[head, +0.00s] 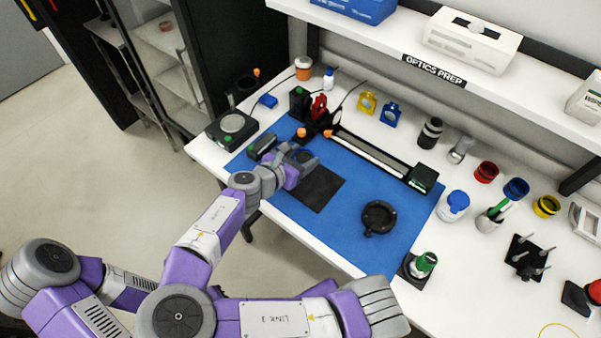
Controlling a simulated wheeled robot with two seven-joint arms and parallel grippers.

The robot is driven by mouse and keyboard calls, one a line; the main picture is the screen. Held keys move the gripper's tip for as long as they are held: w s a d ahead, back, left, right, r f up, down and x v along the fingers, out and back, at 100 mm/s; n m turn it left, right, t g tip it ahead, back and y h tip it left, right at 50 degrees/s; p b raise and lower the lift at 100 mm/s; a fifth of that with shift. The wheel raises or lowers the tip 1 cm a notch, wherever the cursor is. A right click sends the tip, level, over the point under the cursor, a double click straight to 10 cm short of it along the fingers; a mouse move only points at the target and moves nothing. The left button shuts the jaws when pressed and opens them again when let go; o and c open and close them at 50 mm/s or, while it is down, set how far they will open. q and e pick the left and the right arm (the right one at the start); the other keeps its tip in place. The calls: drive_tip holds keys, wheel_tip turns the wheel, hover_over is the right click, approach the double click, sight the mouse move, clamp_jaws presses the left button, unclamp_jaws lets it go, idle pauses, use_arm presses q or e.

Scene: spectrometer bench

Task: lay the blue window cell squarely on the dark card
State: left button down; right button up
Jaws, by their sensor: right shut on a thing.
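My right gripper (298,163) is over the left part of the blue mat, just above the upper edge of the dark card in the picture. It is shut on a dark blue round-faced piece (303,156), which looks like the blue window cell. The fingers hide much of it, and its exact tilt and height are unclear. The dark card (322,188) lies flat on the mat, its upper left part hidden behind the gripper. No other thing shows on its visible part. My left gripper is not in view.
A black rail (375,156) runs along the mat's back. A black ring-shaped holder (378,217) stands to the card's right. Yellow (367,103) and blue (390,115) mounts stand behind the rail. The blue mat (330,234) is clear just below the card.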

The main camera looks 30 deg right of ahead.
wheel_tip(320, 180, down, 7)
drive_tip(key=shift+f+b, duration=0.15)
drive_tip(key=shift+b, duration=0.9)
drive_tip(key=o, duration=1.2)
drive_tip(key=shift+c, duration=0.2)
drive_tip(key=p+v, duration=0.2)
drive_tip(key=v, duration=0.5)
drive_tip(key=shift+s+a, duration=0.15)
drive_tip(key=shift+a, duration=0.05)
